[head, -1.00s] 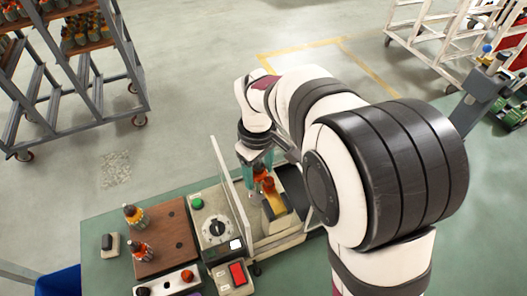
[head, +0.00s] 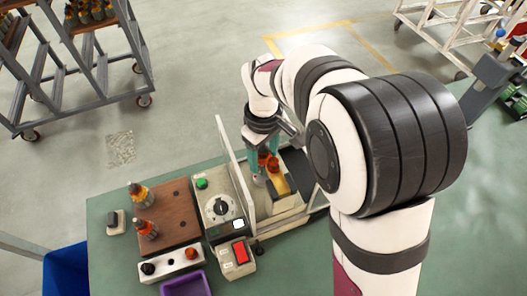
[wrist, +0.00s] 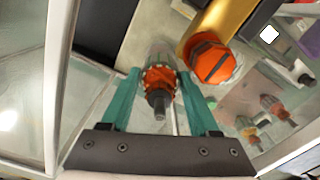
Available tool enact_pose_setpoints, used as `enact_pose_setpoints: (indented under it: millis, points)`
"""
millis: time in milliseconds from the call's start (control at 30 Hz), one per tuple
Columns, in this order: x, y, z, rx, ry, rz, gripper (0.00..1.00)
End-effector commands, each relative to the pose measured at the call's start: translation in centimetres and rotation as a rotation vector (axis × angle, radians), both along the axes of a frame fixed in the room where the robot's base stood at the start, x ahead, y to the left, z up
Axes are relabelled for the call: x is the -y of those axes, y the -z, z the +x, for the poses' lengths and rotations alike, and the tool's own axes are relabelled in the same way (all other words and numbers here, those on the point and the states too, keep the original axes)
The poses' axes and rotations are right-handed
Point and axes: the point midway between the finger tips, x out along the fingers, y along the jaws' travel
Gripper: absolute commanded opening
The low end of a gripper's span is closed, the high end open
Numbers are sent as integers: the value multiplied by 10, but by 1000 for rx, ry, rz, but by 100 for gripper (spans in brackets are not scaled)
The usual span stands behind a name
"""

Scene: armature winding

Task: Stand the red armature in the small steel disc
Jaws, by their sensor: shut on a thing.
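My gripper (head: 262,158) is inside the machine bay, behind the clear upright panel. In the wrist view its teal fingers (wrist: 160,76) are shut on an armature (wrist: 160,80) with orange-red windings, a grey core and a dark shaft end pointing toward the camera. Beside it, apart from the fingers, is an orange-red slotted round part (wrist: 210,58) at the end of a yellow block (head: 281,188). I cannot make out the small steel disc, nor whether the held armature's far end touches anything.
The brown board (head: 180,222) has dark holes. The clear panel (head: 234,160) stands close left of my gripper. A purple bin (head: 183,285) is at the front.

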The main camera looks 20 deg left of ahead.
Motion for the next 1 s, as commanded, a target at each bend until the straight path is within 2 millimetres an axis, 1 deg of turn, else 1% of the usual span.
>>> enact_pose_setpoints:
  millis: [533, 1000]
  points:
    - [0, 14, 0, 0, 1, 1, 0]
    - [0, 15, 0, 0, 1, 1, 0]
